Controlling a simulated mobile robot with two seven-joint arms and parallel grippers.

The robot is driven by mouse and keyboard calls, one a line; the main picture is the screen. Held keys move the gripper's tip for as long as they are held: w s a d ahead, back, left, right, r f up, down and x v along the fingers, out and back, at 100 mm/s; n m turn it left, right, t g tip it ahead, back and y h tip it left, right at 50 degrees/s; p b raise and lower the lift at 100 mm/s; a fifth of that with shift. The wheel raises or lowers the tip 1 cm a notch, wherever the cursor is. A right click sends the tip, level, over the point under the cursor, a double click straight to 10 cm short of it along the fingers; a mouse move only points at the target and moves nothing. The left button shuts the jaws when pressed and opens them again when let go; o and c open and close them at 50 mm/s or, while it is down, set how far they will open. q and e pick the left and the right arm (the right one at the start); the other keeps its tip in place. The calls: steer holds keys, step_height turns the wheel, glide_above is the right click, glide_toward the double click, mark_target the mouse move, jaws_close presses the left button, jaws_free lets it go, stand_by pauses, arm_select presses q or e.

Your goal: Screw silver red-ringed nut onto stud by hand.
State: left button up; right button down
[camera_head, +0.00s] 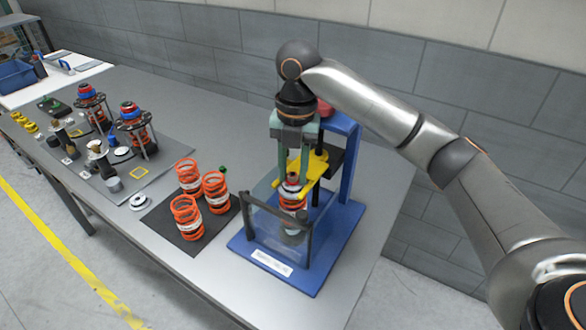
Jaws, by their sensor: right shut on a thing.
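My right gripper (293,174) comes down from above over the blue fixture (331,250) and points straight down. Its two greenish fingers are shut on a small silver and red piece, the nut (292,178), at the top of the strut in the fixture. The nut is small and partly hidden by the fingers. The stud below it is hidden, so I cannot tell how far the nut sits on it. An orange spring (292,198) stands upright under the nut, behind a clear guard (270,226). My left gripper is out of view.
A yellow clamp plate (314,168) sits close beside the fingers, with the blue column behind. Several orange springs (187,217) stand on a dark mat (165,222) to the left. Assembled struts (133,122) stand farther left. The grey table's right front is clear.

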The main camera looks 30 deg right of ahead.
stand_by(0.3)
steer(key=m, duration=0.3)
steer(key=shift+m, duration=0.3)
steer(key=m, duration=0.4)
steer(key=shift+w, duration=0.1)
steer(key=m, duration=0.4)
steer(key=shift+w+f, duration=0.1)
steer(key=shift+m, duration=0.7)
steer(key=shift+t, duration=0.3)
steer(key=shift+a+m, duration=0.1)
steer(key=shift+m, duration=1.3)
steer(key=c, duration=0.5)
jaws_free()
steer(key=shift+f, duration=0.1)
